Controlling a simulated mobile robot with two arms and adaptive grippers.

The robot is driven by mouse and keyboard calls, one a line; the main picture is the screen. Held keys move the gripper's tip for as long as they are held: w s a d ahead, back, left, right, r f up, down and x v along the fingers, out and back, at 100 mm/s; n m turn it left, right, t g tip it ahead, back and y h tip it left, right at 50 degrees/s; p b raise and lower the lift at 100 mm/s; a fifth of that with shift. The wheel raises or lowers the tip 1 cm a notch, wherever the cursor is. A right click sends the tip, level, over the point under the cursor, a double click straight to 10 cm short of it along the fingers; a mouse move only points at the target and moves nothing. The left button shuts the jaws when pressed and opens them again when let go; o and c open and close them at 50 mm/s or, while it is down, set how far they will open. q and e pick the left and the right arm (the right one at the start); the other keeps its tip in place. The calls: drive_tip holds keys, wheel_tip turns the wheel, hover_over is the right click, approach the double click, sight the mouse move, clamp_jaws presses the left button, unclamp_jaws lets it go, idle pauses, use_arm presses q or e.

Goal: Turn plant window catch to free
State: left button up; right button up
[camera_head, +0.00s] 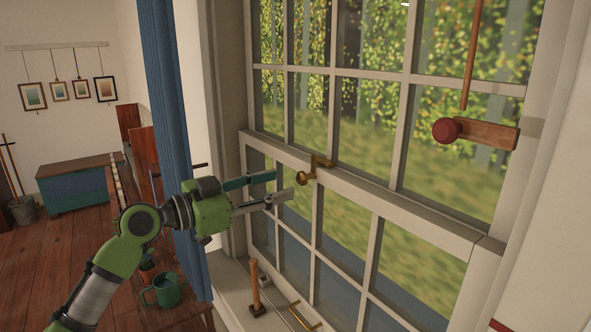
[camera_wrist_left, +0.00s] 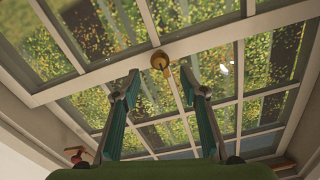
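The brass window catch (camera_head: 314,170) sits on the meeting rail (camera_head: 375,192) of the sash window, with a round knob at its left end and a short arm at its right. My left gripper (camera_head: 282,185) is open, its two fingers pointing at the catch from the left, apart from it. In the left wrist view the catch's round knob (camera_wrist_left: 159,60) shows just beyond and between the open fingertips (camera_wrist_left: 163,80). Nothing is between the fingers. My right gripper is not in view.
On the sill stand a hammer-like tool (camera_head: 256,290) and a brass bar (camera_head: 304,316). A blue curtain (camera_head: 178,130) hangs left.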

sight(299, 179)
use_arm(q)
drive_tip(key=p+x, duration=0.1)
drive_tip(key=x, duration=0.3)
drive_tip(key=shift+w+d+r+p, duration=0.1)
drive_tip(key=shift+d+r+p, duration=0.1)
drive_tip(key=shift+d+p, duration=0.15)
drive_tip(key=shift+w+d+f, duration=0.15)
drive_tip(key=shift+w+d, duration=0.15)
drive_tip(key=shift+d, duration=0.15)
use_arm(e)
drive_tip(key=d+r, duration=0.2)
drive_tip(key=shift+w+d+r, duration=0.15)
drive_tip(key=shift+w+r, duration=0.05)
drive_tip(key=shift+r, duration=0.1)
use_arm(q)
drive_tip(key=c, duration=1.1)
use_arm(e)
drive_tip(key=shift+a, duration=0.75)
